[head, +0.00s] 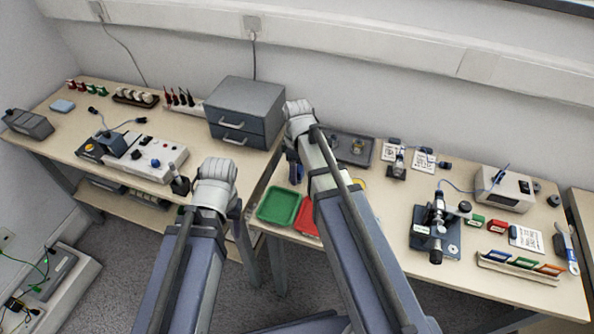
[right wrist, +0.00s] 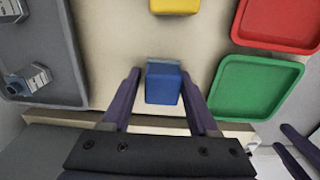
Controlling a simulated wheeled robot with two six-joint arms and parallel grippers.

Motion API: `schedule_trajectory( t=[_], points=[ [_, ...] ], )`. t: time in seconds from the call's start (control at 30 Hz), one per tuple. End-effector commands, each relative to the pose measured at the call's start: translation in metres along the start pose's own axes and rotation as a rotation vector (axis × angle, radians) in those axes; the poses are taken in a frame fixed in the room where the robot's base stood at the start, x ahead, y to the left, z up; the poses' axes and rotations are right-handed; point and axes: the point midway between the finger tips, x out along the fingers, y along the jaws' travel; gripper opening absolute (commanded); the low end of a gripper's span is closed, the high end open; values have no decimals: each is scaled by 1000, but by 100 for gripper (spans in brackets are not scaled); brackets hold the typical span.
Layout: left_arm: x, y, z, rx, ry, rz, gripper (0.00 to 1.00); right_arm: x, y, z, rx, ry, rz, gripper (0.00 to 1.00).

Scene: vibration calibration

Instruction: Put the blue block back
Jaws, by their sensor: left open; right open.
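The blue block (right wrist: 163,83) lies on the light table top in the right wrist view. My right gripper (right wrist: 160,75) is open, with one finger on each side of the block and a visible gap to each finger. In the head view my right gripper (head: 293,168) is at the left end of the right-hand table, and the block there is mostly hidden by my arm. My left gripper (head: 237,210) is open and empty, left of the green tray (head: 279,205); its fingers show at the lower right of the right wrist view (right wrist: 294,143).
The green tray (right wrist: 254,90) and a red tray (right wrist: 284,22) lie right of the block. A yellow block (right wrist: 175,5) is beyond it. A grey tray with metal parts (right wrist: 72,60) is at left. A grey drawer cabinet (head: 245,105) stands left of my right gripper.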

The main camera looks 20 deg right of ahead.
Motion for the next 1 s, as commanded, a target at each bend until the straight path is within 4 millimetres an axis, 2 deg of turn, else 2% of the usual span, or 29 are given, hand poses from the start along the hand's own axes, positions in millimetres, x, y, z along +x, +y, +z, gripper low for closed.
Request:
schedule_trajectory(
  t=[0.03,0.63,0.77,1.0],
  points=[
    [1,0,0,0,0,0,50,1,-5,0,-2,0,-9,81],
    [-3,0,0,0,0,0,50,-3,-7,1,-3,0,-13,81],
    [-13,-1,1,0,0,0,50,-13,-5,0,-2,0,-10,81],
    [-44,-4,3,0,0,0,50,-44,-4,0,-2,0,-7,81]
  ],
)
